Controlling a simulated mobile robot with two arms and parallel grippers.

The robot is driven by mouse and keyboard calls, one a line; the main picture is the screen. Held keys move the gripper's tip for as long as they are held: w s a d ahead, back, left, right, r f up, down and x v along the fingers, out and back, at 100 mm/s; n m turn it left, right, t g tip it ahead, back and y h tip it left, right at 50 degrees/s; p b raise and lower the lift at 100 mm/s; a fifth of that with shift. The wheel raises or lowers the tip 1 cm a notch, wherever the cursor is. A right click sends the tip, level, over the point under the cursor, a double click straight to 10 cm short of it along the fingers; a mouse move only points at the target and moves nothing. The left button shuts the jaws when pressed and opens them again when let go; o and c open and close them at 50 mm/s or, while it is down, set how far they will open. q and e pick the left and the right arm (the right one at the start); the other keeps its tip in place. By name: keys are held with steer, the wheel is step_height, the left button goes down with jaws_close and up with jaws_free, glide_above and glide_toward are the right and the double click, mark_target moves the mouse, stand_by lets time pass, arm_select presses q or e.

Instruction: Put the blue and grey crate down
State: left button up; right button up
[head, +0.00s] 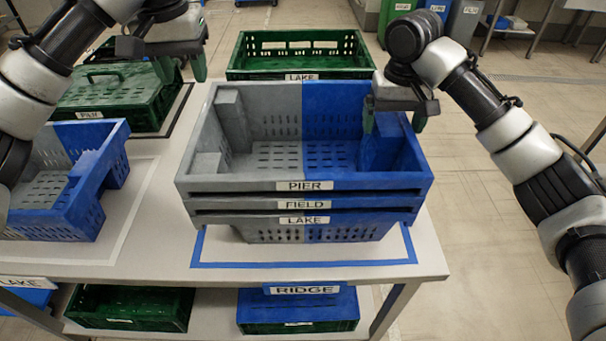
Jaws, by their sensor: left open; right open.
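A stack of blue and grey crates stands on the table inside a blue outline (300,264). The top crate (367,181), labelled PIER, is empty and sits level on the FIELD crate (365,204); the LAKE crate (370,219) is lowest. Each is grey on the left and blue on the right. My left gripper (182,66) is open and empty, up and to the left of the stack, apart from it. My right gripper (395,118) is open at the top crate's right wall, one finger over the inside. I cannot tell whether it touches.
A green crate (300,75) labelled LAKE stands behind the stack. A lidded green PIER crate (105,112) and another blue and grey crate (108,178) are at left. On the lower shelf are a green crate (130,308) and a blue-topped RIDGE crate (300,308). Floor at right is clear.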

step_height(320, 180, up, 12)
steer(key=shift+f, duration=0.2)
stand_by(0.6)
